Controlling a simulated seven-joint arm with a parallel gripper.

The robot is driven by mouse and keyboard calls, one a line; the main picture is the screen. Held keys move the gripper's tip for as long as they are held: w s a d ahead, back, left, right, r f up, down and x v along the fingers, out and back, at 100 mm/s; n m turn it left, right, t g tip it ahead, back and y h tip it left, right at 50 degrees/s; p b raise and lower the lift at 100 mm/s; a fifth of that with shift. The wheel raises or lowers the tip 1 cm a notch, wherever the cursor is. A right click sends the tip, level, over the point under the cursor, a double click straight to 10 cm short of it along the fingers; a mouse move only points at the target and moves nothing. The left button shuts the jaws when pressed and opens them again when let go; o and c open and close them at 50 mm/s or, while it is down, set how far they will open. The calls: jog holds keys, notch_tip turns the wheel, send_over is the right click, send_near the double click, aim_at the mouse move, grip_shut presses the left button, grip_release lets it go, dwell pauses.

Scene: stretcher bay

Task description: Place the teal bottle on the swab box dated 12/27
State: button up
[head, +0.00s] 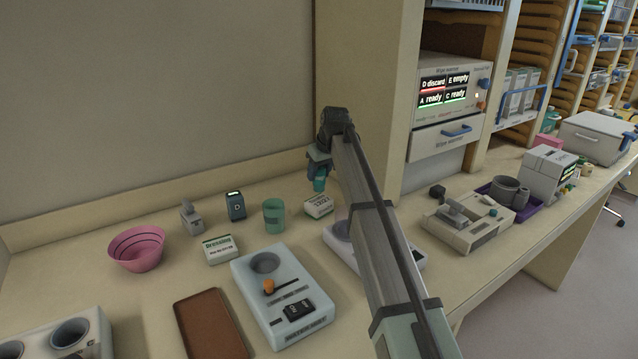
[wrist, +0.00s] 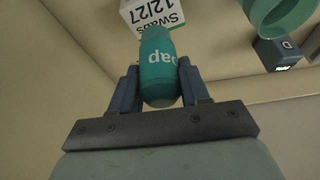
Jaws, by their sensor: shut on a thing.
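The teal bottle (wrist: 158,62) is between the two fingers of my gripper (wrist: 161,84), with white letters on its side in the wrist view. In the head view the bottle (head: 320,184) hangs below my gripper (head: 319,172). The swab box (wrist: 146,14) is white with a green edge and reads "Swabs 12/27" upside down in the wrist view, partly covered by the bottle. In the head view, a white box (head: 319,206) with green print appears just below the bottle; its print is too small to read. I cannot tell the exact height of the gap.
A teal cup (head: 274,216) stands left of the box, with a dark small device (head: 235,206) and a white dressing box (head: 219,250) farther left. A pink bowl (head: 137,249), a brown tray (head: 210,325) and a white device (head: 283,300) are on the counter. The wall is behind.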

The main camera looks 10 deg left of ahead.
aim_at(319, 181)
jog(key=shift+f, duration=1.9)
jog(key=shift+f, duration=0.15)
jog(key=o, duration=1.1)
jog(key=v, duration=1.2)
jog(key=shift+r, duration=0.2)
